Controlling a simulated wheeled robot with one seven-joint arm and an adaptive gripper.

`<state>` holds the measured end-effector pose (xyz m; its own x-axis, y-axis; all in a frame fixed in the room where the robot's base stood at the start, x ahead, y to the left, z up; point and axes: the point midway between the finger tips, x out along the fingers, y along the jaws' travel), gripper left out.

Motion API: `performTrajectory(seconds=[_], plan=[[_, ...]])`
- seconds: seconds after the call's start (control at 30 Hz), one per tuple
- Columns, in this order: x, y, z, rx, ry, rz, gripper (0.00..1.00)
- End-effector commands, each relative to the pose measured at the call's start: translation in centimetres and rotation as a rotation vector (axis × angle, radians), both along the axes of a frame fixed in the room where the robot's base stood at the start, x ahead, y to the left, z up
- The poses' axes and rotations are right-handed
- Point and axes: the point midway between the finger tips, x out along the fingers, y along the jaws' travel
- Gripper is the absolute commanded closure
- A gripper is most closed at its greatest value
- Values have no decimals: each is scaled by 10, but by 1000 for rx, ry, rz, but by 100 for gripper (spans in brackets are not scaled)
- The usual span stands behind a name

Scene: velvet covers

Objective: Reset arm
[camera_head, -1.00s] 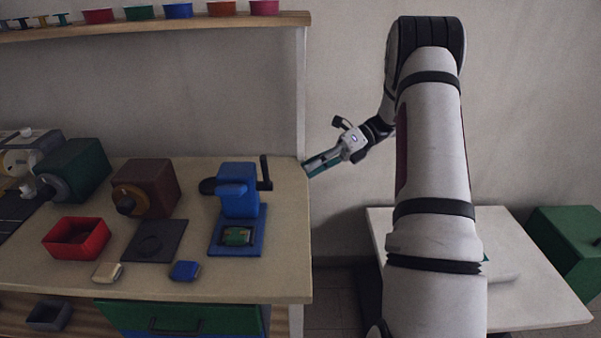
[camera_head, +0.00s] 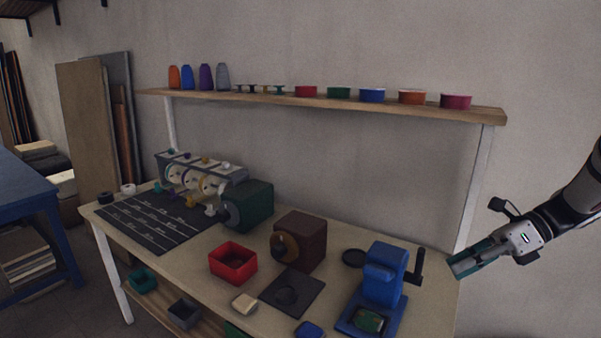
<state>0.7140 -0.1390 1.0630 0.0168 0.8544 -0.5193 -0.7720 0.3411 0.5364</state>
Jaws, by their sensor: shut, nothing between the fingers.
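My gripper (camera_head: 466,267) is at the right of the view, past the right end of the workbench (camera_head: 215,236) and beside the blue press (camera_head: 383,275) with its dark lever. Its fingers point left and look shut, with nothing held. My arm (camera_head: 583,195) reaches in from the right edge; most of it is out of the picture.
On the bench stand a brown box machine (camera_head: 299,240), a green one (camera_head: 249,206), a red tray (camera_head: 232,261) and a dark ruled mat (camera_head: 153,221). A shelf (camera_head: 290,97) with bowls and spools hangs above. A blue table (camera_head: 22,203) stands at left.

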Motion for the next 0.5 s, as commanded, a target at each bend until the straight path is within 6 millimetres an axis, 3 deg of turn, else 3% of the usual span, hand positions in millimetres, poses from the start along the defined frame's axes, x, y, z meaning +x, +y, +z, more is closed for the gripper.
performTrajectory(seconds=[0.03, 0.2, 0.5], plan=[[-8, 16, 15, -54, -60, 65, 100], [-39, 56, 44, -216, -255, 295, 100], [-106, 108, 79, -469, -603, 747, 100]])
